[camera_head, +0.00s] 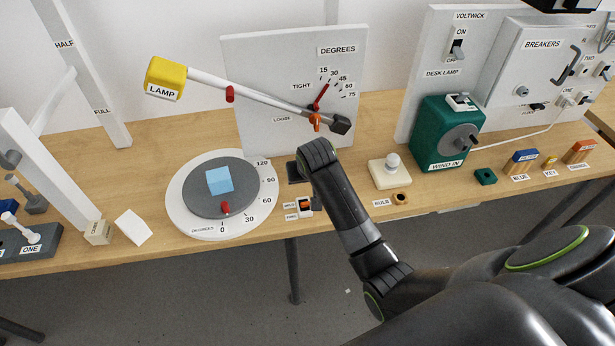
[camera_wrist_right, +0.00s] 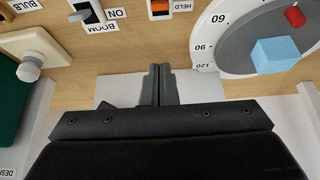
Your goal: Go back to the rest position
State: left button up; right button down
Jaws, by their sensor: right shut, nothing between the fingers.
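My right arm (camera_head: 345,205) reaches up from the lower right over the table's front edge, between the round dial and the white bulb base. Its gripper shows in the right wrist view (camera_wrist_right: 160,72) with both fingers together and nothing between them. It hangs over the wooden table, apart from the dial and the switches. In the head view most of the gripper is hidden behind the arm's own links. My left gripper is not in view.
A grey dial (camera_head: 238,205) carries a light blue cube (camera_head: 219,180). A yellow lamp (camera_head: 166,78) sits on a tilted boom (camera_head: 265,98) above. A bulb base (camera_head: 390,173) and green winder (camera_head: 440,130) stand right of my arm. The boom switch (camera_wrist_right: 88,12) is near the gripper.

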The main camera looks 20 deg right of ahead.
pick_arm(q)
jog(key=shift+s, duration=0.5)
pick_arm(e)
jog(key=s+d+f, duration=0.2)
jog(key=s, duration=0.6)
jog(key=s+d+f, duration=0.2)
jog(key=s, duration=0.5)
jog(key=s+d+r+n+g, duration=0.1)
jog(key=s, duration=0.9)
jog(key=s+d+r+n+g, duration=0.1)
jog(key=s+r, duration=0.1)
jog(key=s, duration=0.8)
notch_tip(320, 180, down, 31)
jog(key=d+g+b, duration=0.1)
jog(key=d+b, duration=0.1)
jog(key=b, duration=0.2)
pick_arm(q)
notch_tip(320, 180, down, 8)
jog(key=b, duration=0.3)
jog(key=shift+b, duration=0.35)
pick_arm(e)
jog(key=s+a+f+g, duration=0.1)
jog(key=s+a+f, duration=0.1)
jog(key=s+f, duration=1.3)
notch_tip(320, 180, down, 3)
jog(key=shift+r, duration=0.2)
